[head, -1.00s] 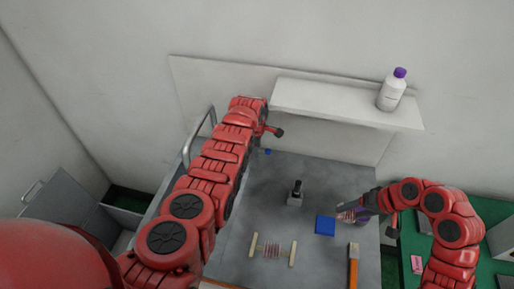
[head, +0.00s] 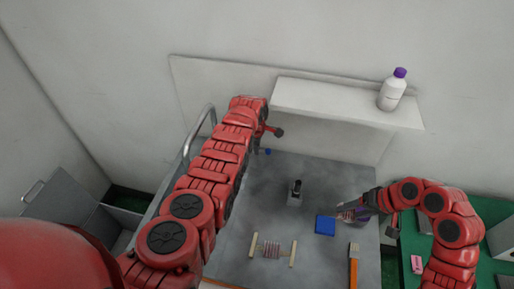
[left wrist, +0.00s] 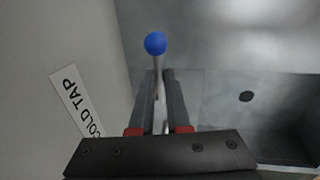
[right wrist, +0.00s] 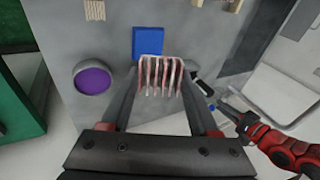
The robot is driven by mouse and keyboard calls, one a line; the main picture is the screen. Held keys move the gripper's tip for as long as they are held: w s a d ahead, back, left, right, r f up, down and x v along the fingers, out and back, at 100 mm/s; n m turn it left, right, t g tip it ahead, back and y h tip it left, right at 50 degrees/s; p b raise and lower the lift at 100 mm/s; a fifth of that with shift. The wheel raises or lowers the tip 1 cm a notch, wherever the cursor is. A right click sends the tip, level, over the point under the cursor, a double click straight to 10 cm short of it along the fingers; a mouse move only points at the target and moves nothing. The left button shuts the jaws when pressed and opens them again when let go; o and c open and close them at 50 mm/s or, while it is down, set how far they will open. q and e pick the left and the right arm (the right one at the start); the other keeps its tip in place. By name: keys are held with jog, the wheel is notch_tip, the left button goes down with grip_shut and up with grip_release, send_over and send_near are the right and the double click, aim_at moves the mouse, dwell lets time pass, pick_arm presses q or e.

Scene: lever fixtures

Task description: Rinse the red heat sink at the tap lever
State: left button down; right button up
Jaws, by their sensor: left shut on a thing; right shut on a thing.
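The tap lever has a thin stem with a blue ball knob (left wrist: 155,44) at its end; the knob also shows in the head view (head: 268,151). My left gripper (left wrist: 160,84) is shut on the lever's stem, beside a wall label (left wrist: 77,103) reading COLD TAP. In the head view my left arm hides its fingers. The heat sink (right wrist: 160,76) has pale reddish fins. My right gripper (right wrist: 158,88) is shut on it, close to a blue block (right wrist: 147,43). In the head view the heat sink (head: 346,216) is above the counter's right part. No water is visible.
A purple round thing (right wrist: 93,79) is near the heat sink. A white bottle (head: 392,92) stands on the shelf (head: 325,103).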

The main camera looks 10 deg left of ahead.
dwell(0.8)
pick_arm(q)
jog(key=shift+f+m, duration=0.1)
jog(key=shift+m, duration=0.2)
pick_arm(e)
jog(key=shift+f, duration=0.25)
pick_arm(q)
jog(key=shift+s+m+b, duration=0.2)
jog(key=shift+m+b, duration=0.2)
jog(key=shift+b, duration=0.05)
pick_arm(e)
jog(key=shift+s+f, duration=0.2)
jog(key=shift+s, duration=0.05)
pick_arm(q)
jog(key=shift+s+a+m, duration=0.1)
jog(key=shift+s+m, duration=0.15)
jog(key=shift+m, duration=0.05)
pick_arm(e)
jog(key=shift+s+r, duration=0.15)
pick_arm(q)
jog(key=shift+s+m, duration=0.1)
jog(key=shift+m, duration=0.3)
jog(key=c, duration=0.9)
grip_release()
jog(key=shift+r, duration=0.2)
